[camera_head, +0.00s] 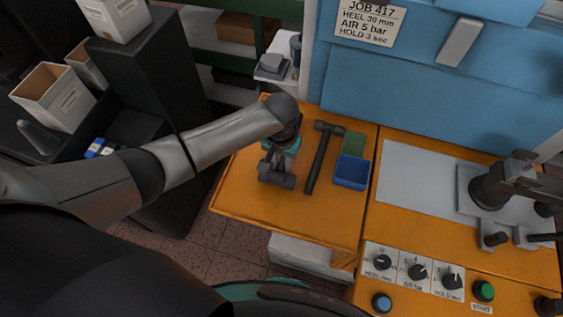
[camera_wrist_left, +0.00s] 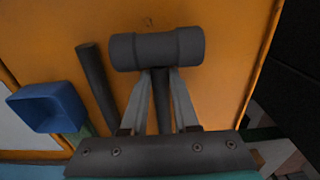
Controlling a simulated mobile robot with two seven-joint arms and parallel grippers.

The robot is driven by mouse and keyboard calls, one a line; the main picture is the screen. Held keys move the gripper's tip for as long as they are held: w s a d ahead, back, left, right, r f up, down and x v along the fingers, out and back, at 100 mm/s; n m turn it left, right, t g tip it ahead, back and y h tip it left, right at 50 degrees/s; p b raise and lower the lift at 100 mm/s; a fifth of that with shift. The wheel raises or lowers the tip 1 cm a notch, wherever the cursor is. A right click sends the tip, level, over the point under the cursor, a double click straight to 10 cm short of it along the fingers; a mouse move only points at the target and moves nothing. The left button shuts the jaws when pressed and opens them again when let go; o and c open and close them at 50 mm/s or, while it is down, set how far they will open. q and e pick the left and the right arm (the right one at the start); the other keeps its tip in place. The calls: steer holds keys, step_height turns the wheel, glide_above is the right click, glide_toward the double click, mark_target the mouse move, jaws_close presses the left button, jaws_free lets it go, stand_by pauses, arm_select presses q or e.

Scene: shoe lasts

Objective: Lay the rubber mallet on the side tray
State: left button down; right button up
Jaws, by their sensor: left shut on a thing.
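The rubber mallet shows in the head view with its thick dark head (camera_head: 276,178) at the near side of my left gripper (camera_head: 279,160). In the left wrist view the cylindrical mallet head (camera_wrist_left: 157,48) lies across, just beyond the fingertips of my left gripper (camera_wrist_left: 160,78). The fingers are shut on its dark handle. The mallet is over the left orange surface (camera_head: 240,195), which looks like the side tray. I cannot tell whether the mallet touches it. My right gripper is not in view.
A dark, thinner hammer (camera_head: 318,160) lies right of the mallet; its handle shows in the left wrist view (camera_wrist_left: 97,85). Beside it are a blue bin (camera_head: 351,172) and a green block (camera_head: 353,143). The orange surface's front left is clear. A press (camera_head: 490,190) stands at right.

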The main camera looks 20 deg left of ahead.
arm_select(q)
steer(key=shift+f, duration=0.1)
steer(key=c, duration=0.7)
jaws_free()
steer(key=r+p, duration=0.2)
steer(key=r, duration=1)
steer(key=shift+s+r+p, duration=0.2)
steer(key=shift+p, duration=0.15)
